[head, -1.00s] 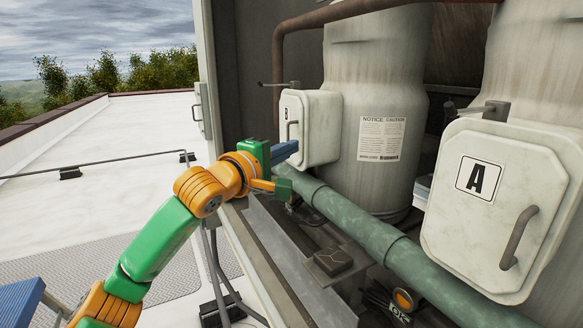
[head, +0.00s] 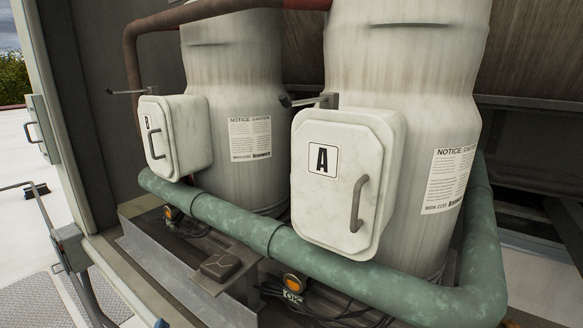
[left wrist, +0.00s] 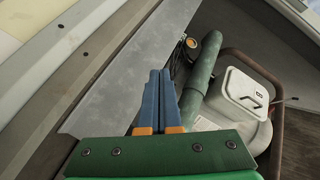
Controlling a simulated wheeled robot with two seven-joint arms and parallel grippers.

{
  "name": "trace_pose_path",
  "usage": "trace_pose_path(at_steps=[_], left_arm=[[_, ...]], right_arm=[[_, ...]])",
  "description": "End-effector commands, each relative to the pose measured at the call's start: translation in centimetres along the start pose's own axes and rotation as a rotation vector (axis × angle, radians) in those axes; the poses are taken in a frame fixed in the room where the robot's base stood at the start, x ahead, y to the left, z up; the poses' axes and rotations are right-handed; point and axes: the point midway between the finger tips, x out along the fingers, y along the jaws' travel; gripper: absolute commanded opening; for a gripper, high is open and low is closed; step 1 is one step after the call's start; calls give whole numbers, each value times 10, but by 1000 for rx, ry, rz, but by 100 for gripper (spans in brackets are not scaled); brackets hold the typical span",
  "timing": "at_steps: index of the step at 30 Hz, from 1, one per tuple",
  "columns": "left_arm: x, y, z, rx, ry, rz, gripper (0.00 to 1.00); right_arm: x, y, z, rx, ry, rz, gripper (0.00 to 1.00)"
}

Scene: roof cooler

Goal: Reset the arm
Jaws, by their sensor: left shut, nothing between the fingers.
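My left gripper (left wrist: 160,75) shows in the left wrist view with its two blue fingers together and nothing between them. Its fingers point over a grey metal ledge (left wrist: 110,95), beside the green pipe (left wrist: 200,75). A white door box with a handle (left wrist: 245,90) is to the right of the fingers, apart from them. In the head view only a small blue bit at the bottom edge shows, perhaps of this gripper; the arm is otherwise out of view. My right gripper is in neither view.
In the head view, white box A (head: 337,205) and a second white box (head: 178,120) are shut on two pale tanks. The green pipe (head: 235,222) crosses below them. A brown pipe (head: 165,20) runs above. White roof (head: 18,160) lies open at left.

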Motion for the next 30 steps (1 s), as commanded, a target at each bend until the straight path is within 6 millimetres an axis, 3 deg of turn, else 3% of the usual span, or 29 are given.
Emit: trace_pose_path(at_steps=[1,3,6,9,14,18,23,26,30], left_arm=[[-11,29,24,-89,-94,112,0],[-31,68,52,-204,-225,262,0],[-67,112,81,-331,-395,440,0],[-107,148,99,-428,-547,595,0],[-173,190,117,-543,-773,809,0],[-153,235,144,-520,-794,816,0],[-148,289,184,-499,-824,836,0],[-156,325,218,-482,-850,851,0],[-189,371,275,-452,-892,877,0]], right_arm=[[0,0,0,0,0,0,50],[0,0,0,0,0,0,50],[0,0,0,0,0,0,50],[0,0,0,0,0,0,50],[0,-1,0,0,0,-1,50],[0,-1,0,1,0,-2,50],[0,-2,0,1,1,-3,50],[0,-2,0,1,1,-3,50],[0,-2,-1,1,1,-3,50]])
